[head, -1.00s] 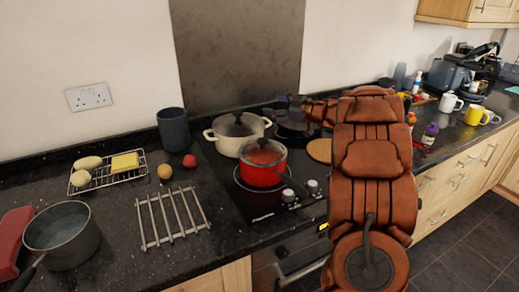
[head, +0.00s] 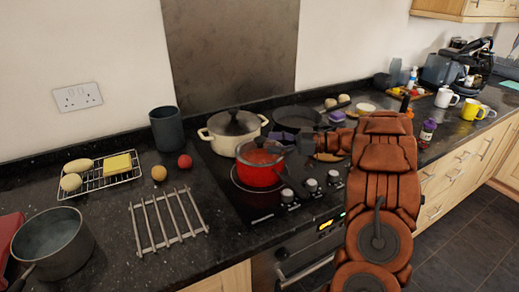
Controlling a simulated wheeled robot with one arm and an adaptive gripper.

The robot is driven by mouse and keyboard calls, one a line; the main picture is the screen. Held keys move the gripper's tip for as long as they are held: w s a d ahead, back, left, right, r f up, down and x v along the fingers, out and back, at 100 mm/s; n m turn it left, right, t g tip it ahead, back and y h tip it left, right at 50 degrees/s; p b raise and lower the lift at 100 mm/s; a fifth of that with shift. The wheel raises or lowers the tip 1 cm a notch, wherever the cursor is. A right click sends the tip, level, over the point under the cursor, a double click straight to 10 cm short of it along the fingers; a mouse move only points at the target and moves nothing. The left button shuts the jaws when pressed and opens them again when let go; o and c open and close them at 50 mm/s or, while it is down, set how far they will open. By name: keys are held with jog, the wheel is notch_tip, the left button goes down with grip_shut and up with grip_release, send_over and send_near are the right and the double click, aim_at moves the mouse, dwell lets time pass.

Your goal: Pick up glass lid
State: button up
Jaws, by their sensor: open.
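A red saucepan (head: 258,175) stands on the front of the hob, with what looks like a see-through glass lid (head: 255,155) on its top. A cream pot (head: 219,143) behind it also has a dark glass lid (head: 234,122). My gripper (head: 281,144) is open at the upper right of the red saucepan, close to the lid's right side. Its dark fingers blend with the pan behind, so I cannot tell whether they touch the lid. My orange arm reaches in from the right and hides part of the worktop.
A dark frying pan (head: 297,118) sits at the back of the hob. A metal trivet (head: 167,221), a grey pot (head: 55,245) and a grey cup (head: 167,128) stand to the left. Hob knobs (head: 311,185) line the front. Mugs (head: 445,97) stand far right.

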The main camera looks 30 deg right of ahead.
aim_at(260, 142)
jog(key=shift+p+x, duration=0.55)
jog(key=shift+x, duration=1.7)
jog(key=shift+c, duration=0.4)
grip_shut()
